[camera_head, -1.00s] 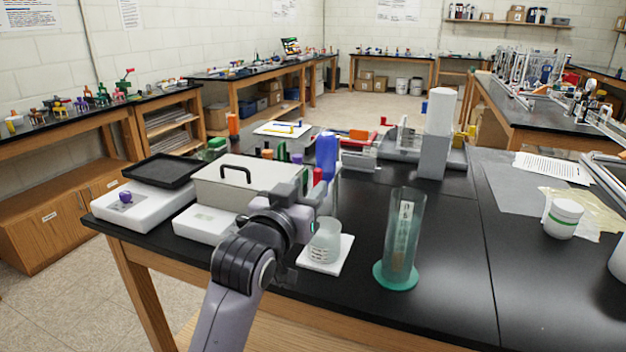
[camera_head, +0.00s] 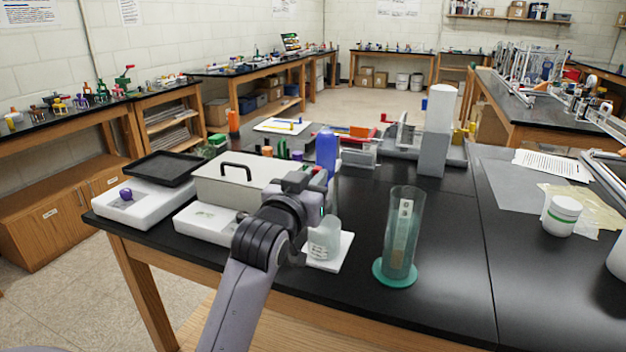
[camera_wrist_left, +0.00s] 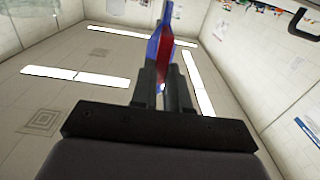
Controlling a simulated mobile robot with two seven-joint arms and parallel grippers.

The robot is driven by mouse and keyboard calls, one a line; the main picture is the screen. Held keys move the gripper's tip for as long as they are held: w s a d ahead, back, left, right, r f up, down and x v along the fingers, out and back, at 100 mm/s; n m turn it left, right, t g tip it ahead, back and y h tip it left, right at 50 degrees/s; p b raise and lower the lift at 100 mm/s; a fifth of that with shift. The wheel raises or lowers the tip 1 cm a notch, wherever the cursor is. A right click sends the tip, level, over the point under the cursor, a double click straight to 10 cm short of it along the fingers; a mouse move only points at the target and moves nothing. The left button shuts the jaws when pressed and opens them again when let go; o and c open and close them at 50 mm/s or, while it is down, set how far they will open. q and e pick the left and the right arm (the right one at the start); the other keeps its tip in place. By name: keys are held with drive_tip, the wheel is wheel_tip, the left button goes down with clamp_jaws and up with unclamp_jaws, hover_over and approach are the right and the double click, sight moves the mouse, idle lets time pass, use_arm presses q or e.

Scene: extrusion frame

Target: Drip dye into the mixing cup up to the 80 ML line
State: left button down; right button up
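The translucent mixing cup (camera_head: 324,243) stands on a white square pad (camera_head: 338,258) near the table's front edge. Its marks are too small to read and the liquid level cannot be told. My left gripper (camera_head: 318,184) is above and just behind the cup, partly overlapping it. In the left wrist view, the two dark fingers (camera_wrist_left: 162,84) close around a slim red thing (camera_wrist_left: 166,50), seemingly the dye dropper bottle. Blue shows beside and behind the red. No falling drop can be made out. My right gripper is not in view.
A tall clear graduated cylinder (camera_head: 402,236) on a green base stands right of the cup. A blue bottle (camera_head: 326,152) stands behind my gripper. A grey box with a handle (camera_head: 245,178) is on the left. A white lidded jar (camera_head: 562,215) stands at right.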

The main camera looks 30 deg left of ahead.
use_arm(q)
drive_tip(key=shift+d+m, duration=0.1)
drive_tip(key=shift+m, duration=0.2)
drive_tip(key=m, duration=0.1)
drive_tip(key=d+m, duration=0.1)
drive_tip(key=m, duration=0.1)
drive_tip(key=shift+w+f, duration=0.1)
drive_tip(key=shift+w+d+f+m, duration=0.1)
drive_tip(key=shift+d+f+m, duration=0.3)
drive_tip(key=shift+m, duration=1.55)
drive_tip(key=shift+w+d+f+m, duration=0.1)
drive_tip(key=shift+d+f+m, duration=0.3)
drive_tip(key=shift+m, duration=1.5)
drive_tip(key=shift+w+d+f+m, duration=0.1)
drive_tip(key=shift+d+f+m, duration=0.3)
drive_tip(key=shift+m, duration=1.55)
drive_tip(key=shift+f, duration=0.1)
drive_tip(key=c, duration=1.1)
unclamp_jaws()
drive_tip(key=shift+s, duration=0.1)
